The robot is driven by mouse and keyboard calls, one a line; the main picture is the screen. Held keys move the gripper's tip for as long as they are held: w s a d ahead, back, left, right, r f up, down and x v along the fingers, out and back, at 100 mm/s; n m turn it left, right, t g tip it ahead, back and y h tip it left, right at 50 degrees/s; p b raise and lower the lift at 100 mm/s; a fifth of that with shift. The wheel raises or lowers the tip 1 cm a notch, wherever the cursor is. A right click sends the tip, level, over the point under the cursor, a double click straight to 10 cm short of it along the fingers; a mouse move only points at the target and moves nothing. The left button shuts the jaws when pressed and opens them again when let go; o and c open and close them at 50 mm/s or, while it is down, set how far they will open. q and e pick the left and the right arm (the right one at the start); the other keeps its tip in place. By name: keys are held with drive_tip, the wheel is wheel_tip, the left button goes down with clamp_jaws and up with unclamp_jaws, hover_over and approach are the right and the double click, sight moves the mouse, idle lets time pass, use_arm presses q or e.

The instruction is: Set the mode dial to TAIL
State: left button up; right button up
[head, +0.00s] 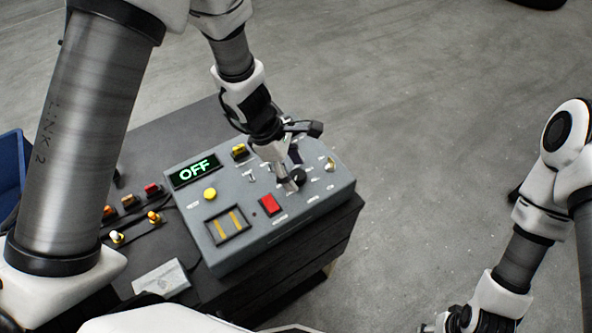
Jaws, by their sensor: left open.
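The grey control box (240,255) sits on a dark cabinet, its sloped panel facing up. The mode dial, a round black knob (300,176), is on the right part of the panel, with small labels around it too small to read. The lit display (195,171) reads OFF in green. My left gripper (292,180) is open, pointing down at the dial from above. Its fingers hide part of the dial, and I cannot tell whether they touch it.
Several coloured plugs with cables lie left of the box. A blue bin (10,170) stands at the left edge.

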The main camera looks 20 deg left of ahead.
use_arm(q)
drive_tip(key=shift+w+d+f, duration=0.15)
drive_tip(key=shift+w+f, duration=0.2)
drive_tip(key=shift+f, duration=0.15)
drive_tip(key=shift+w+d+f, duration=0.15)
drive_tip(key=shift+w+f, duration=0.15)
drive_tip(key=shift+f, duration=0.2)
drive_tip(key=shift+w+a, duration=0.1)
drive_tip(key=shift+s+r, duration=0.15)
drive_tip(key=shift+s, duration=0.2)
drive_tip(key=c, duration=1)
drive_tip(key=shift+c, duration=0.8)
use_arm(e)
drive_tip(key=shift+w+a+f, duration=0.1)
drive_tip(key=shift+w+f, duration=0.05)
drive_tip(key=shift+w, duration=0.15)
drive_tip(key=shift+r, duration=0.2)
